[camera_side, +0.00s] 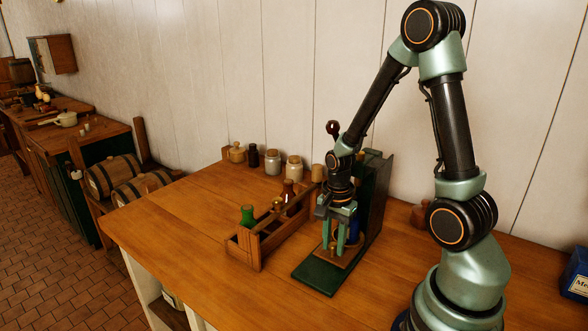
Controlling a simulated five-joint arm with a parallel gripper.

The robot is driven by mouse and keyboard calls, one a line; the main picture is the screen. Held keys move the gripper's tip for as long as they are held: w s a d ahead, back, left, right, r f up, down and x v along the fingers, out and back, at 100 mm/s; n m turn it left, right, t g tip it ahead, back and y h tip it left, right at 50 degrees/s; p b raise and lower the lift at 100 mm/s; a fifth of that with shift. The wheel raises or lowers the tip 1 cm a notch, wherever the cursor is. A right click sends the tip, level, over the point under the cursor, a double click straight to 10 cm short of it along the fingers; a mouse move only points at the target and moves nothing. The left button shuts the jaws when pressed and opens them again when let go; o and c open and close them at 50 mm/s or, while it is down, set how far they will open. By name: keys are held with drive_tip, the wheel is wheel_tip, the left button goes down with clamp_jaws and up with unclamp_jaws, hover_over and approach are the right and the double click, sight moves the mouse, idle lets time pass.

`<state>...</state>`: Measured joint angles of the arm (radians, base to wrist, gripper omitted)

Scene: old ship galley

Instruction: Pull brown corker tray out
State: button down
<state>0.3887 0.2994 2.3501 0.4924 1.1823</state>
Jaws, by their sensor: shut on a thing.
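The corker stands on the wooden counter, with a dark green upright back (374,205) and a green base plate (315,278). The brown corker tray (341,260) is a small wooden plate lying on the green base, with a small peg at its front. My gripper (338,238) points down over the tray, its pale green fingers shut on the tray's upstanding part. The exact contact is partly hidden by the fingers. A dark blue bottle (355,226) shows just behind the fingers, partly covered.
A wooden bottle crate (258,250) with green and brown bottles stands close on the left. Several jars (273,162) line the wall. A blue box (576,274) is at the far right. The counter's front left (180,240) is clear.

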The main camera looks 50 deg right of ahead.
drive_tip(key=shift+a, duration=4.3)
drive_tip(key=c, duration=0.6)
unclamp_jaws()
drive_tip(key=shift+o, duration=0.2)
drive_tip(key=shift+r, duration=0.1)
wheel_tip(320, 180, up, 7)
